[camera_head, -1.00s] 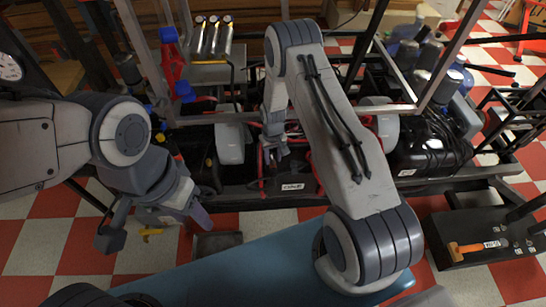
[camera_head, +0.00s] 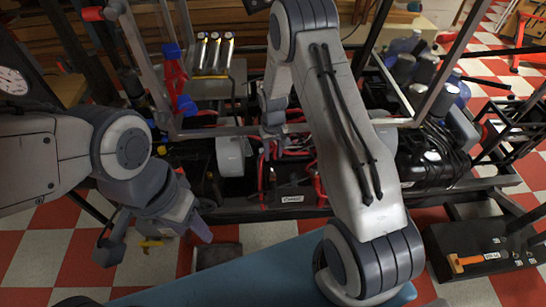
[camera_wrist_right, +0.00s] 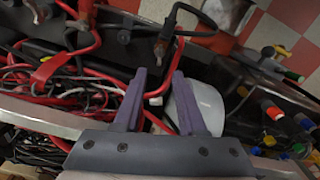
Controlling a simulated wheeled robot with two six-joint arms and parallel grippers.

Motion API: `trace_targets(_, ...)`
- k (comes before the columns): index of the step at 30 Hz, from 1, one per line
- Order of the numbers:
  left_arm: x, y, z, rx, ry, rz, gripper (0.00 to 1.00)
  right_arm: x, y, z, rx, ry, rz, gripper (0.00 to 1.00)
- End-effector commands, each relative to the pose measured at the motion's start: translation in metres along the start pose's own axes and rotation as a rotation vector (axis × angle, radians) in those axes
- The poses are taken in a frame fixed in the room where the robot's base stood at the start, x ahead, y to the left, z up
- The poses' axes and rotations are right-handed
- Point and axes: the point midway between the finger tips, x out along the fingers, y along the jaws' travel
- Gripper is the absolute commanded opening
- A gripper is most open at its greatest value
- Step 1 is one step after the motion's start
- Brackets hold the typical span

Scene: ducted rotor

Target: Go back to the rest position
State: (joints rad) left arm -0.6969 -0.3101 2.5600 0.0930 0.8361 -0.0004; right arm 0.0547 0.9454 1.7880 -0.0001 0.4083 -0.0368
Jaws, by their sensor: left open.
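My left gripper (camera_head: 152,238) hangs at the lower left in the head view, its two fingers spread wide over the checkered floor. It holds nothing that I can see. My right arm reaches from the bottom right across the black frame, and my right gripper (camera_head: 272,128) is over the frame's interior, partly hidden in the head view. In the right wrist view its two purple fingers (camera_wrist_right: 160,105) are apart, with red cable and a white cylinder (camera_wrist_right: 196,108) behind them. No object is visibly clamped between the fingers.
The black frame (camera_head: 250,212) holds wiring, white cylinders and a dark cable-wrapped box (camera_head: 425,160). Grey uprights rise near both arms. A blue surface (camera_head: 270,268) lies in front. A black tray (camera_head: 480,250) with an orange-handled tool is at the right.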

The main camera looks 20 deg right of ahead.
Motion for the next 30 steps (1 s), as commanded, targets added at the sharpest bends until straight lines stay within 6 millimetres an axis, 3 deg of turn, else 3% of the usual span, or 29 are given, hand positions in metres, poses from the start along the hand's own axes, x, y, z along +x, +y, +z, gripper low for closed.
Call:
trace_targets(21, 0.0, 0.0, 0.0, 0.0, 0.0, 0.0, 0.5, -0.006, -0.004, 0.0, -0.008, 0.002, 0.0, 0.4)
trace_targets(23, 0.0, 0.0, 0.0, 0.0, 0.0, 0.0, 0.5, -0.017, -0.012, 0.002, -0.024, 0.005, -0.001, 0.4)
trace_targets(26, 0.0, 0.0, 0.0, 0.0, 0.0, 0.0, 0.5, -0.052, -0.04, 0.01, -0.077, 0.015, -0.005, 0.4)
trace_targets(30, 0.0, 0.0, 0.0, 0.0, 0.0, 0.0, 0.5, -0.118, -0.092, 0.045, -0.189, 0.025, -0.016, 0.4)
